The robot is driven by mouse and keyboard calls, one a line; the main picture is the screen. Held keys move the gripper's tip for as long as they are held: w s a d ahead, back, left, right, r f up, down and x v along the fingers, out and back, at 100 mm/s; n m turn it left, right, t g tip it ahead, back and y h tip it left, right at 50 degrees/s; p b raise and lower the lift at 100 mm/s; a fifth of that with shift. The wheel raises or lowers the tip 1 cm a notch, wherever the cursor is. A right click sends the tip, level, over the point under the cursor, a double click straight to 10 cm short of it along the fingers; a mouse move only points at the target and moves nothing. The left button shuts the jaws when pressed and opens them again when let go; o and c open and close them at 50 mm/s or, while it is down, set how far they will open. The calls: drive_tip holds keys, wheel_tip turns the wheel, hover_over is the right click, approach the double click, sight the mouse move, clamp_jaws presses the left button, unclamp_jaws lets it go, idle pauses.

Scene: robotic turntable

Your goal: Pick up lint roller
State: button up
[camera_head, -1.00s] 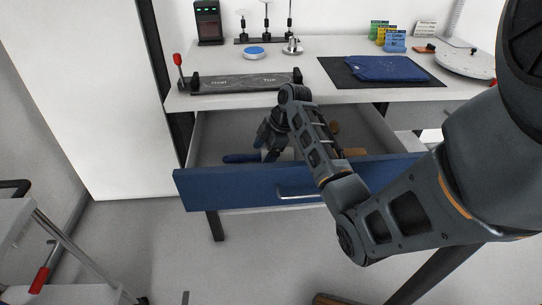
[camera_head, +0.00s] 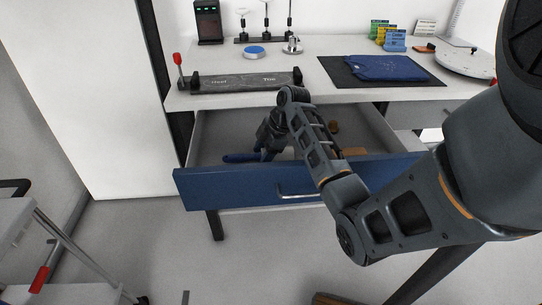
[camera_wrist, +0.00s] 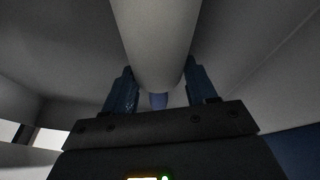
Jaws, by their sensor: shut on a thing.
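The lint roller has a pale cylinder (camera_wrist: 158,45) and a blue handle. In the wrist view the cylinder lies between the two dark blue fingers of my gripper (camera_wrist: 160,84), with a bit of blue below its end. In the head view the blue handle (camera_head: 240,157) lies low in the open drawer, pointing left. My gripper (camera_head: 268,150) is down inside the drawer at the roller, shut on it. My wrist hides much of the roller and the fingertips in the head view.
The blue-fronted drawer (camera_head: 235,189) is pulled out under the white desk (camera_head: 300,95). The desktop carries a black bar fixture (camera_head: 240,82) and a folded blue cloth (camera_head: 375,67).

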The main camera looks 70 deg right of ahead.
sight(262, 150)
drive_tip(key=shift+r, duration=0.1)
drive_tip(key=shift+r, duration=0.55)
wheel_tip(262, 150, up, 3)
drive_tip(key=shift+f, duration=0.1)
drive_tip(key=s+d+r+b, duration=0.1)
drive_tip(key=s+d+r, duration=0.6)
drive_tip(key=s, duration=0.1)
drive_tip(key=shift+s+d, duration=0.35)
drive_tip(key=shift+s, duration=0.05)
